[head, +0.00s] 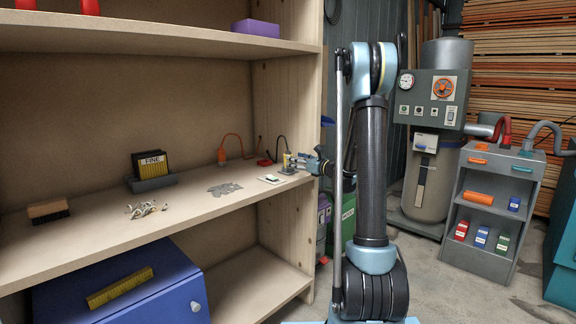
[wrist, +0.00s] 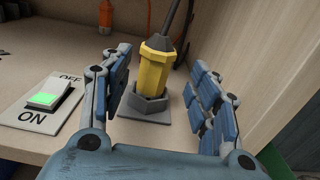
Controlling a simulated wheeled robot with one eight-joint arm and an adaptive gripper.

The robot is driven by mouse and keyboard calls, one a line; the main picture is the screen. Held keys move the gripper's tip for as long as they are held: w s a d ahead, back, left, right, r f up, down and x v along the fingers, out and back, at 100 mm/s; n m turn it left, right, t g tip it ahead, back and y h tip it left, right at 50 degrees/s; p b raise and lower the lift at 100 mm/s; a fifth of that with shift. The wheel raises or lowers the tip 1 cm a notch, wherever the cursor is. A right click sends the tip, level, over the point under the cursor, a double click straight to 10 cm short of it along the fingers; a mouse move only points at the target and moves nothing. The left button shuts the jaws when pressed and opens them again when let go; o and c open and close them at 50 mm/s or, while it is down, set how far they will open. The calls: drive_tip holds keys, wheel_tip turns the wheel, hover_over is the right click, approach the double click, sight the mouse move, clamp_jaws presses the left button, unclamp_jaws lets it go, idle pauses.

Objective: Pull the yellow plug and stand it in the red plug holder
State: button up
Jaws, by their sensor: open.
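The yellow plug (wrist: 153,72) stands upright in a grey socket block (wrist: 146,107), with a dark cable rising from its top. In the head view the yellow plug (head: 287,159) is small, at the right end of the shelf. My gripper (wrist: 160,62) is open, with one blue finger on each side of the plug and visible gaps to both. In the head view my gripper (head: 292,164) reaches in from the right at shelf height. A small red piece (head: 264,162) lies left of the plug; it may be the red plug holder, but it is too small to be sure.
A switch plate (wrist: 22,117) with a lit green rocker lies left of the socket. An orange plug (head: 222,156) with an orange cord stands further left. The shelf's wooden side wall (wrist: 264,70) is close on the right. Loose metal pieces (head: 146,210) lie mid-shelf.

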drive_tip(key=x, duration=0.4)
drive_tip(key=shift+s+a+f, duration=0.1)
drive_tip(key=shift+a+f, duration=0.05)
drive_tip(key=shift+a, duration=0.2)
drive_tip(key=shift+w+a, duration=0.25)
drive_tip(key=shift+w, duration=0.1)
drive_tip(key=shift+c, duration=0.6)
drive_tip(key=c, duration=1)
